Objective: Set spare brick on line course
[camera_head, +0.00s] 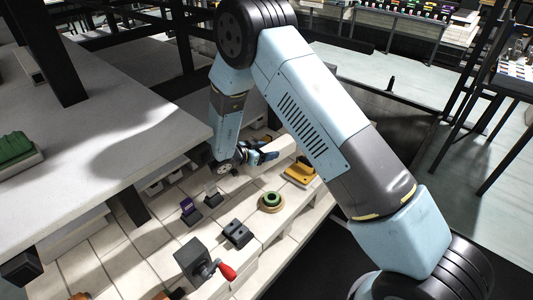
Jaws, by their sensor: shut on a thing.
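My gripper (264,156) is low over the tiled deck, at the end of my blue arm, near the middle of the picture. It is shut on a pale block (284,146), which looks like the spare brick. The arm and the gripper hide part of it, and I cannot tell whether it touches what is below. A course of pale bricks (270,226) runs along the deck's right side and looks like the line course. Its far end is partly hidden by my arm.

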